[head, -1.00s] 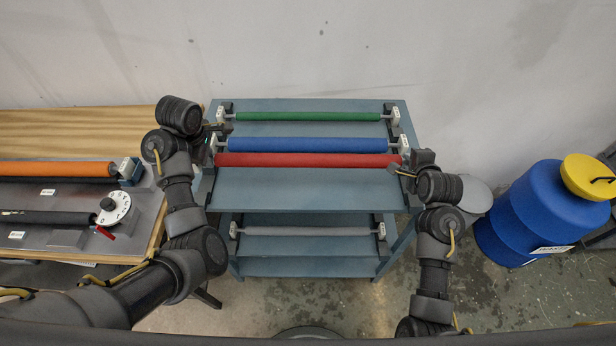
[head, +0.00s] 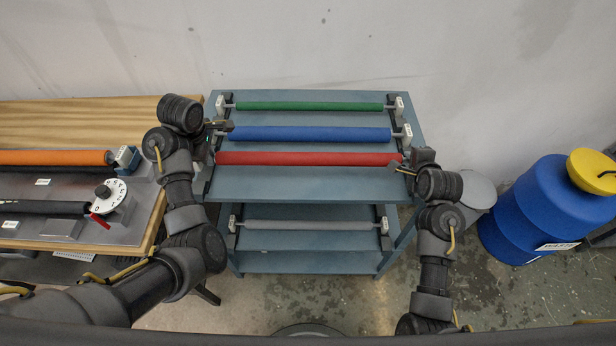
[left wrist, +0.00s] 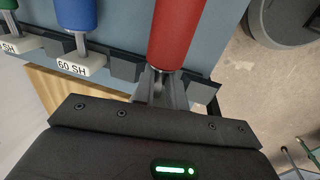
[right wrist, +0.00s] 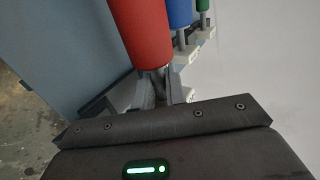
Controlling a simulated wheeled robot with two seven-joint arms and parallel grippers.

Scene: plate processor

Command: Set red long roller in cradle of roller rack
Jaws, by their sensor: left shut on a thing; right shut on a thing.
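The red long roller (head: 308,158) is level above the top of the blue-grey roller rack (head: 310,185), in front of the blue roller. My left gripper (head: 212,157) is shut on its left end shaft, and my right gripper (head: 405,165) on its right end shaft. In the left wrist view the red roller (left wrist: 174,35) runs away from the jaws (left wrist: 158,88), with dark cradle blocks (left wrist: 200,91) beside its shaft. The right wrist view shows the red roller (right wrist: 140,35) and jaws (right wrist: 155,85). I cannot tell whether the shafts touch the cradle.
The blue roller (head: 310,133) and green roller (head: 310,106) lie behind in the rack; a grey roller (head: 305,225) is on the lower shelf. A bench with an orange roller (head: 55,157) stands left, a blue drum (head: 535,215) right. The rack top's front is bare.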

